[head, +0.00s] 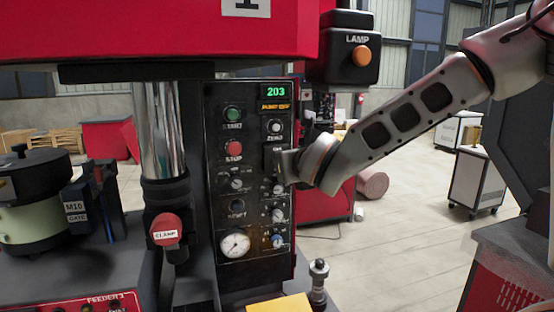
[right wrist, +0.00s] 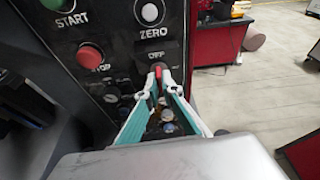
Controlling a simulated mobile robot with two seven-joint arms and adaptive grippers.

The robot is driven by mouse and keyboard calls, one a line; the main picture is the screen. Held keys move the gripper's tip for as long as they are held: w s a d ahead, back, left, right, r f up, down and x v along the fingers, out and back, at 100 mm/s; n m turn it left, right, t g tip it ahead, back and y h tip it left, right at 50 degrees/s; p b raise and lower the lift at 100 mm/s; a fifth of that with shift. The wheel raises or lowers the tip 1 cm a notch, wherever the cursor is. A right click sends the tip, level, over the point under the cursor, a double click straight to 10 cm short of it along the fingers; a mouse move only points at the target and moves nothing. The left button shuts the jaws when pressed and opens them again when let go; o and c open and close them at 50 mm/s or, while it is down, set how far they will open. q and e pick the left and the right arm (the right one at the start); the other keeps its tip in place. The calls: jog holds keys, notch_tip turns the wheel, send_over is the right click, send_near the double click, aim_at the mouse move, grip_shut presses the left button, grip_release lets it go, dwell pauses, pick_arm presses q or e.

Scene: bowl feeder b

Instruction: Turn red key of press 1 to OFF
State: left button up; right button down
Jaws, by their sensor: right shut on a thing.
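Press 1's dark control panel (head: 254,200) stands upright in the middle of the head view. My right gripper (head: 285,165) reaches it from the right and hides the key there. In the right wrist view my right gripper (right wrist: 161,82) is shut on the red key (right wrist: 158,71), with a fingertip on each side of it. The key stands upright below a small label (right wrist: 154,54) that seems to read OFF. The fingers partly cover the key, so its exact angle is hard to tell. My left gripper is not in view.
The green START button (head: 232,114), red STOP button (head: 233,148) and ZERO button (right wrist: 149,13) are close by. A LAMP box (head: 344,65) hangs above my right arm. A red CLAMP knob (head: 166,228) is left of the panel. Open floor lies to the right.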

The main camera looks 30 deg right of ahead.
jog(key=c, duration=2.2)
grip_release()
jog(key=shift+o, duration=0.2)
jog(key=s+a+b, duration=0.1)
jog(key=s+b, duration=0.1)
jog(key=s, duration=0.5)
jog(key=shift+a, duration=0.3)
jog(key=shift+w, duration=0.1)
